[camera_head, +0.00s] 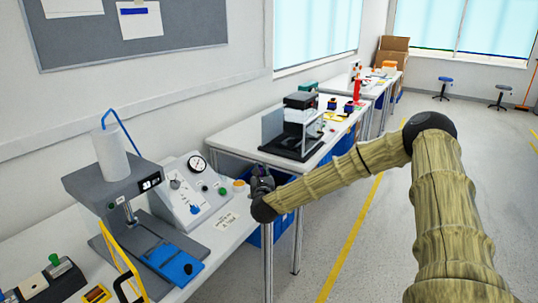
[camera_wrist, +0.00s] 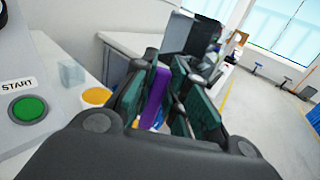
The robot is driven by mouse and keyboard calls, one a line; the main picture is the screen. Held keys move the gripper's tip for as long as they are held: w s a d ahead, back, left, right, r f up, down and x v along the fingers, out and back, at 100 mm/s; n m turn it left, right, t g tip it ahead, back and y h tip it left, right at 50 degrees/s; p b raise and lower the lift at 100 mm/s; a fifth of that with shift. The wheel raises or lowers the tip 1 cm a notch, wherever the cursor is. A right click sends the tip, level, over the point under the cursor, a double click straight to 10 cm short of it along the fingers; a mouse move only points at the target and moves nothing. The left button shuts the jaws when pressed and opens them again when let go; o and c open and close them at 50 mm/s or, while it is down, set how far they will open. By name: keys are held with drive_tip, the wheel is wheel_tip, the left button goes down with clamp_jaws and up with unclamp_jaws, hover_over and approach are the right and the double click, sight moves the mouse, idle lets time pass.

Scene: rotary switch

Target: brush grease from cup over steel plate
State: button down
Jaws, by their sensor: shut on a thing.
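My gripper (camera_head: 262,181) is over the right edge of the near bench, beside the control panel. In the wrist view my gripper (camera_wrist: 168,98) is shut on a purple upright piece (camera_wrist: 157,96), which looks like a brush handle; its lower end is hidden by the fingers. A small round cup with orange-yellow contents (camera_wrist: 96,96) sits on the bench to the left of my fingers, apart from them. The cup also shows in the head view (camera_head: 239,185), just left of my gripper. I cannot pick out a steel plate with certainty; a grey base lies under the press.
A sloped control panel (camera_head: 190,193) with a gauge and green button stands left of the cup. A press (camera_head: 113,186) with a blue block (camera_head: 174,263) is further left. A clear block (camera_wrist: 72,73) stands behind the cup. Another bench (camera_head: 246,132) with equipment lies beyond.

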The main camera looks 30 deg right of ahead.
wheel_tip(320, 180, up, 8)
drive_tip(key=a, duration=0.1)
drive_tip(key=shift+s+a, duration=0.25)
drive_tip(key=shift+s, duration=0.2)
idle(0.3)
drive_tip(key=shift+f, duration=0.15)
idle(0.5)
